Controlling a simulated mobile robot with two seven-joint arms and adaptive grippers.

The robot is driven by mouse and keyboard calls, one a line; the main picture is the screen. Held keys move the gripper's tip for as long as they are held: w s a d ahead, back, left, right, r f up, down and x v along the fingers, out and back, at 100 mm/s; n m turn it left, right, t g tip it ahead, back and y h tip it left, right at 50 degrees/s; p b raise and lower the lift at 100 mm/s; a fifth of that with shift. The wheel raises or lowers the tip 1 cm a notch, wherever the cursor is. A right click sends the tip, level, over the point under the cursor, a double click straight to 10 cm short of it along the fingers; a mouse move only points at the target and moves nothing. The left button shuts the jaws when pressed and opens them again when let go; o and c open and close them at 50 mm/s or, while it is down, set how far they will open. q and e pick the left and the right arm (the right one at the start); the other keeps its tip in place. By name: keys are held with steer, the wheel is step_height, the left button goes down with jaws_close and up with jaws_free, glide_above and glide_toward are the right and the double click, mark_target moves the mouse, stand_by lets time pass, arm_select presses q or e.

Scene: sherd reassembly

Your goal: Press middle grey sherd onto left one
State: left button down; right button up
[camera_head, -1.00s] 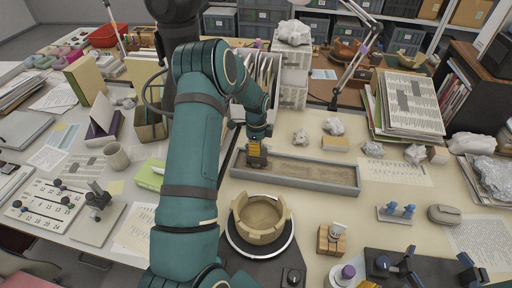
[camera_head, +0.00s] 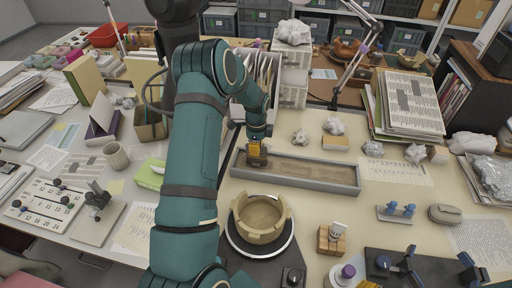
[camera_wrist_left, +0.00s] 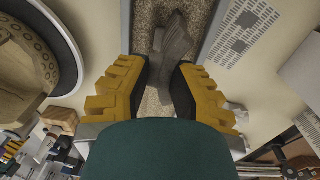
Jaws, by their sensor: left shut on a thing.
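My left gripper (camera_head: 256,153) reaches down to the left end of the long grey sand tray (camera_head: 349,177). In the left wrist view its yellow fingers (camera_wrist_left: 160,88) are closed on a grey sherd (camera_wrist_left: 175,38). The sherd stands out past the fingertips, over the sand. I cannot tell whether it touches another sherd, because the fingers hide its lower part. No separate left sherd can be made out. The right gripper is not in view.
A tan broken-rimmed bowl (camera_head: 261,212) stands on a round turntable (camera_head: 233,240) in front of the tray. Crumpled white lumps (camera_head: 333,126) lie behind the tray. A wooden block (camera_head: 331,240) stands right of the bowl. The tray's right part is clear.

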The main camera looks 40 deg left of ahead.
arm_select(q)
steer(key=shift+s+f, duration=0.1)
steer(key=shift+f, duration=0.05)
stand_by(0.8)
steer(key=c, duration=0.8)
jaws_free()
steer(key=shift+o, duration=0.2)
steer(key=r, duration=0.7)
steer(key=shift+w+a+r, duration=0.1)
steer(key=shift+w+r, duration=0.1)
steer(key=shift+r, duration=0.1)
